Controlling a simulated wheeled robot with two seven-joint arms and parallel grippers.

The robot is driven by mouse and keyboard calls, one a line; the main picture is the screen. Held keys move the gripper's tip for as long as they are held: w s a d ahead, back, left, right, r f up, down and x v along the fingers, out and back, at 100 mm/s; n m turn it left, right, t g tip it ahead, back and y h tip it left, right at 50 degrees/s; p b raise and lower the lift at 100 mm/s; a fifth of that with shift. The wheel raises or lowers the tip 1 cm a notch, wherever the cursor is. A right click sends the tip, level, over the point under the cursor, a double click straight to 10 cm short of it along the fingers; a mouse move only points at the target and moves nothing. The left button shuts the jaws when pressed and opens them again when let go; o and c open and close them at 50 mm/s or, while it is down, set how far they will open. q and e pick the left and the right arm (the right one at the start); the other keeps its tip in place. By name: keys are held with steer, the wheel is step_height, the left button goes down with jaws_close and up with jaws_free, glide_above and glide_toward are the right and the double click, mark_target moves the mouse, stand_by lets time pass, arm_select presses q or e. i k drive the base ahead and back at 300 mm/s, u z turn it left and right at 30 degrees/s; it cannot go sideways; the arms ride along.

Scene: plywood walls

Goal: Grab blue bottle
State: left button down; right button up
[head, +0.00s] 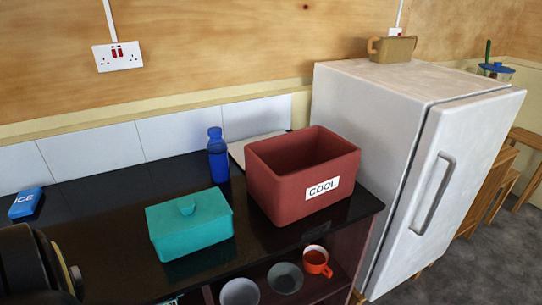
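A blue bottle (217,160) stands upright on the black counter (110,200), near the tiled wall. It has a blue cap and a clear view to its body from the front. It stands behind the teal lidded box and to the left of the red bin. Neither of my grippers shows in the head view.
A teal lidded box (190,228) and an open red bin labelled COOL (275,190) stand on the counter. A blue ICE pack (25,203) lies at the left. An orange mug (316,262) and grey bowls (285,278) sit on the shelf below. A white fridge (450,170) stands right.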

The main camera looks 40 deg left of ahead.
mark_target(217, 148)
steer(key=z, duration=0.1)
steer(key=i, duration=0.5)
steer(key=u, duration=2.5)
